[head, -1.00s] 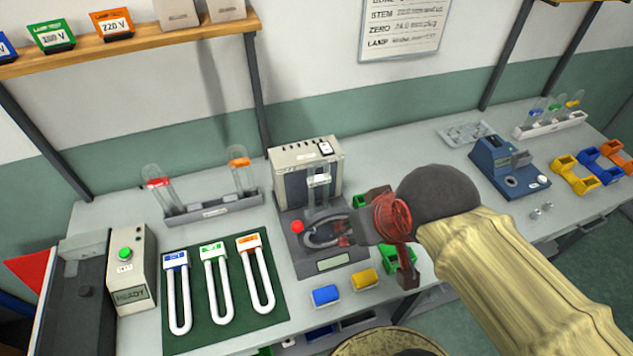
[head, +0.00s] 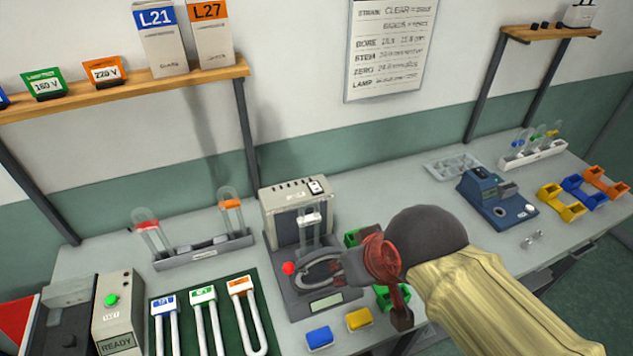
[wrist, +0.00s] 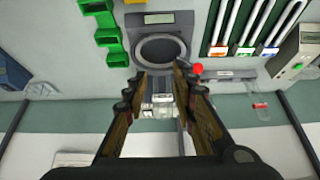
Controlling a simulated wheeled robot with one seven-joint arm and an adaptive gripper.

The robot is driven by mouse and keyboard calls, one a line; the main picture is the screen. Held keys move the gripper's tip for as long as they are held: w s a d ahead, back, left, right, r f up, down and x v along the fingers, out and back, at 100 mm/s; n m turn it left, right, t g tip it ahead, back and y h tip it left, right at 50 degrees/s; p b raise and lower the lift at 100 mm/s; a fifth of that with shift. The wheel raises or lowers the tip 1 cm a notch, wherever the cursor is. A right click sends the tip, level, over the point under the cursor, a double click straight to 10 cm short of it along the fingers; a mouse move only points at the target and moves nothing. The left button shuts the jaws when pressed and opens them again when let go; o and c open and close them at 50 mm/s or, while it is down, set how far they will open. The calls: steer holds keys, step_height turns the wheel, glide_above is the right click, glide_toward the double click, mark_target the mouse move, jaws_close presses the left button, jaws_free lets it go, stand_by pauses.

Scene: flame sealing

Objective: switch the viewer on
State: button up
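No label marks which device is the viewer. A blue bench device (head: 497,200) with a round opening and a pale button (head: 530,209) stands at the right. A grey machine (head: 297,220) stands mid-bench, with a white-and-black switch (head: 316,187) on top, a red button (head: 288,268), a ring base and a small display (head: 326,302). My gripper (head: 338,273) is low in front of this machine, over its base. In the wrist view, its fingers (wrist: 162,76) are apart with nothing gripped; the machine's upright glass tube (wrist: 162,103) shows beyond them. Contact cannot be told.
A green mat (head: 240,344) with white U-shaped tubes lies left of the machine, behind it a tube rack (head: 205,252). Blue (head: 319,338) and yellow (head: 359,319) blocks lie in front. Green bins (head: 390,298) sit beside my gripper.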

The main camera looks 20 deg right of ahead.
steer(key=p, duration=0.1)
steer(key=r+p, duration=0.1)
steer(key=p, duration=0.1)
steer(key=shift+w+d+r+g, duration=0.2)
steer(key=shift+w+r+g, duration=0.05)
steer(key=shift+g, duration=0.15)
steer(key=shift+c, duration=1.2)
steer(key=w+r+p, duration=0.1)
steer(key=p, duration=0.1)
steer(key=w+r+g+p, duration=0.1)
steer(key=w+p, duration=0.1)
steer(key=w+d+r+g+p, duration=0.1)
steer(key=p, duration=0.1)
steer(key=shift+w+m+p, duration=0.3)
steer(key=shift+w, duration=0.05)
jaws_close()
steer(key=w+d+r+p, duration=0.1)
steer(key=w+p, duration=0.4)
steer(key=w, duration=0.7)
steer(key=w+d+r+p, duration=0.1)
steer(key=w+d+p, duration=0.2)
steer(key=w, duration=0.9)
steer(key=p, duration=0.3)
steer(key=shift+w+d+r, duration=0.2)
steer(key=shift+w+r, duration=0.05)
steer(key=shift+w, duration=0.05)
steer(key=shift+w, duration=0.1)
